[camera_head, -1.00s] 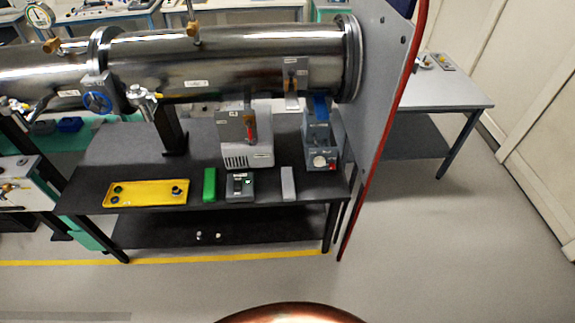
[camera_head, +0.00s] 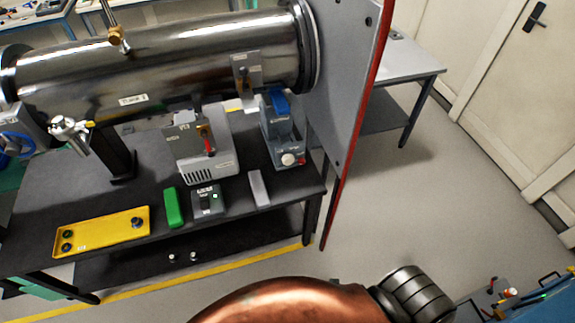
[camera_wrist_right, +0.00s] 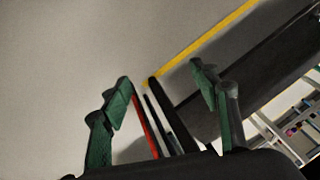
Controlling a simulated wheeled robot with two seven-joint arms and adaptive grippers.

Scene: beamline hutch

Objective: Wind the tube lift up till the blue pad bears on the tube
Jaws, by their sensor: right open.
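The tube lift (camera_head: 283,150) is a grey-blue device on the right end of the black table in the head view. It has a pale round knob (camera_head: 289,159) with a red mark on its front. The blue pad (camera_head: 279,103) is at its top, close under the right end of the shiny steel tube (camera_head: 160,75). I cannot tell from this angle whether pad and tube touch. My right gripper (camera_wrist_right: 160,73) is open and empty in the right wrist view, over the floor and away from the lift. My left gripper is out of view.
A grey panel with a red edge (camera_head: 355,130) stands just right of the lift. A grey box with a red lever (camera_head: 205,150) is left of it. A yellow tray (camera_head: 100,233), green block (camera_head: 172,208) and grey block (camera_head: 259,188) lie along the front. The floor (camera_head: 400,210) at right is open.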

